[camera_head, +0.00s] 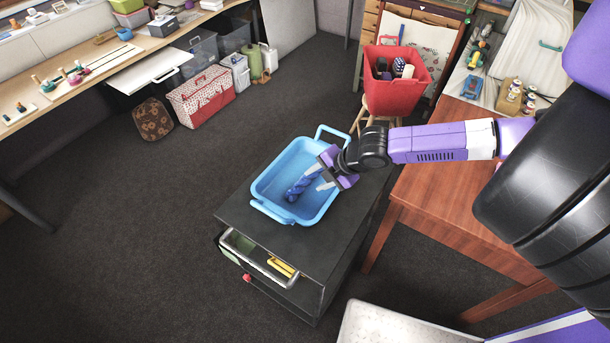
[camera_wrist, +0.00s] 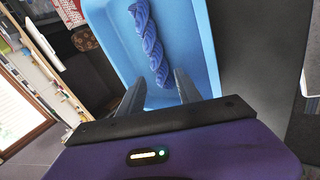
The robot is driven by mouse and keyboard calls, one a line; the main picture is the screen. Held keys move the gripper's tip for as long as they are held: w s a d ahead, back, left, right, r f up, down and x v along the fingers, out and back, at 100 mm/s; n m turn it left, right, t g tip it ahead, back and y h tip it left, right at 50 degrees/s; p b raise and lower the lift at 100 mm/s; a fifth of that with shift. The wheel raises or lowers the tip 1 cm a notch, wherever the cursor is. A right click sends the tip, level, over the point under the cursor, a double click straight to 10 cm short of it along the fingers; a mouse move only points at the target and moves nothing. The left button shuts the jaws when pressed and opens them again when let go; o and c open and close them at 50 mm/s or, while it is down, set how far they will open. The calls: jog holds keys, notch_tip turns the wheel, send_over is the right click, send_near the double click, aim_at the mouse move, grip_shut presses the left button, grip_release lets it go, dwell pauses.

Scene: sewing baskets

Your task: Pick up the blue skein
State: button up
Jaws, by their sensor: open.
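The blue skein (camera_head: 301,187) is a twisted dark-blue hank lying in a light-blue basket (camera_head: 268,208) with handles. In the wrist view the skein (camera_wrist: 149,40) runs lengthwise inside the basket (camera_wrist: 203,50), its near end close to the space between my fingers. My gripper (camera_head: 323,175) is over the right side of the basket, tilted toward the skein. It also shows in the wrist view (camera_wrist: 159,92), with its two dark fingers apart and nothing held between them. I cannot tell the exact gap between the fingertips and the skein.
The basket stands on a dark cabinet (camera_head: 350,225) with an open drawer (camera_head: 262,262) at its front. A wooden table (camera_head: 440,205) is close on the right. A red basket (camera_head: 405,93) with several items stands behind. The floor to the left is clear.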

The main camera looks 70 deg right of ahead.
aim_at(308, 180)
jog(key=d, duration=0.1)
jog(key=d+n, duration=0.1)
jog(key=d, duration=0.1)
jog(key=shift+w+f+g, duration=0.2)
jog(key=shift+w+g, duration=0.2)
jog(key=shift+p+x, duration=0.7)
jog(key=shift+x, duration=2.75)
jog(key=shift+s+a+f, duration=0.1)
jog(key=shift+a, duration=0.05)
